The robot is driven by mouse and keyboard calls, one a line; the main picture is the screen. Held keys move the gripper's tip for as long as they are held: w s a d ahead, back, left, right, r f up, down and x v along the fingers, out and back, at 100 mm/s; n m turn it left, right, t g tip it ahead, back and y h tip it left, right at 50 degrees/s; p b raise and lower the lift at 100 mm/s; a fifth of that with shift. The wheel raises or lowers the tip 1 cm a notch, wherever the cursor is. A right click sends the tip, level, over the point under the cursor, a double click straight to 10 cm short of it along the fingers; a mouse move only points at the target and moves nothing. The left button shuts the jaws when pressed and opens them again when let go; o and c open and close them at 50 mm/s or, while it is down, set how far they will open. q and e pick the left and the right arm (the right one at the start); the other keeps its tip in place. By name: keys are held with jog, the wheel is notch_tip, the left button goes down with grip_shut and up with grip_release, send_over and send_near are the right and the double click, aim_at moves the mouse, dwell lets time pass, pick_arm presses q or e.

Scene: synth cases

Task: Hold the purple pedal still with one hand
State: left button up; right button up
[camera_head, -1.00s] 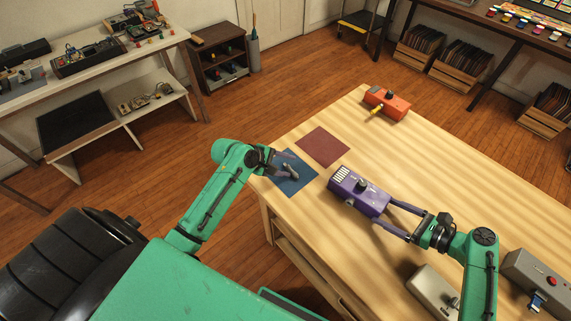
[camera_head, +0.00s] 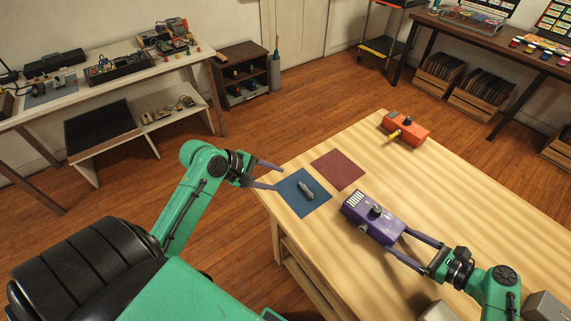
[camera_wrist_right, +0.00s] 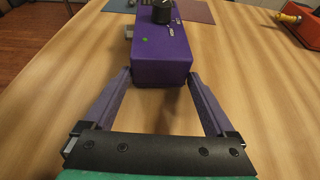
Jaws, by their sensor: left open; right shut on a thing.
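The purple pedal (camera_head: 376,219) lies on the wooden table, with a black knob on top. My right gripper (camera_head: 402,245) is shut on its near end. In the right wrist view the fingers of my right gripper (camera_wrist_right: 160,80) press on both sides of the purple pedal (camera_wrist_right: 162,52), and a green light and a grey jack show on it. My left gripper (camera_head: 279,177) is open and empty beside the table's left corner, near a blue mat (camera_head: 290,202). A small grey object (camera_head: 306,190), perhaps a plug, lies on that mat.
A dark red mat (camera_head: 338,170) lies behind the blue one. An orange pedal (camera_head: 406,130) with a yellow plug stands at the table's far edge. Grey boxes show partly at the lower right. The table between the mats and the orange pedal is clear.

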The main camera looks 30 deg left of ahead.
jog(key=o, duration=1.2)
jog(key=shift+o, duration=0.2)
jog(key=v, duration=1.2)
notch_tip(320, 180, up, 10)
jog(key=p, duration=1.2)
jog(key=shift+p, duration=0.35)
